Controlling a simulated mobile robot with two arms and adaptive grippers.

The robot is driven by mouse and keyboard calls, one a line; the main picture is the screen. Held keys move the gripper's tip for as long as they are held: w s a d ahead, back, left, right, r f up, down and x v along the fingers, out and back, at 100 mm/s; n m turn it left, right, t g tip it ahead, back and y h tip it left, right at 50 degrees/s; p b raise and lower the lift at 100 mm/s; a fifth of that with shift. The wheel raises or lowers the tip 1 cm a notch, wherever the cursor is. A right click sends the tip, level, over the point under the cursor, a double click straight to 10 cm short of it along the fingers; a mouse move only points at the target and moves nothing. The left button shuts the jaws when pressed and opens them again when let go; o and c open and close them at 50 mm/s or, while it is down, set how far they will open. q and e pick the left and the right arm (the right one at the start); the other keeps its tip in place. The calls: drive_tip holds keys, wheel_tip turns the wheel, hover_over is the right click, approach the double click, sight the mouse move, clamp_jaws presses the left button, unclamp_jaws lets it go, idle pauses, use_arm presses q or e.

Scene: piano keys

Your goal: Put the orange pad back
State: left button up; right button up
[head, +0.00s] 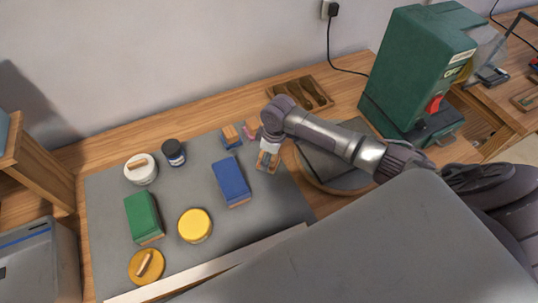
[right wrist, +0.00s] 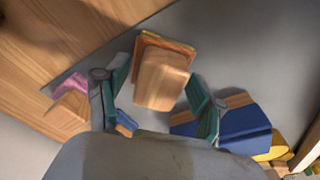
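The orange pad (right wrist: 178,44) lies on the grey mat (head: 110,190) with a light wooden block (right wrist: 160,82) as its grip. In the head view the orange pad (head: 266,167) sits right of the large blue block, partly hidden under my right gripper (head: 269,150). In the right wrist view my right gripper (right wrist: 160,78) is open, with one finger on each side of the wooden grip and small gaps showing. My left gripper is not in view.
A pink pad (head: 250,129) and a small blue pad (head: 231,136) stand close behind. The large blue block (head: 231,181), green block (head: 142,216), yellow round tin (head: 195,225), white jar (head: 140,170) and dark jar (head: 173,152) share the mat. A wooden tray (head: 277,88) is behind.

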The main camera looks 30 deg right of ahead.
sight(274, 156)
wheel_tip(274, 156, up, 12)
drive_tip(key=s+d+b, duration=0.1)
drive_tip(key=shift+r, duration=0.15)
idle(0.4)
idle(0.5)
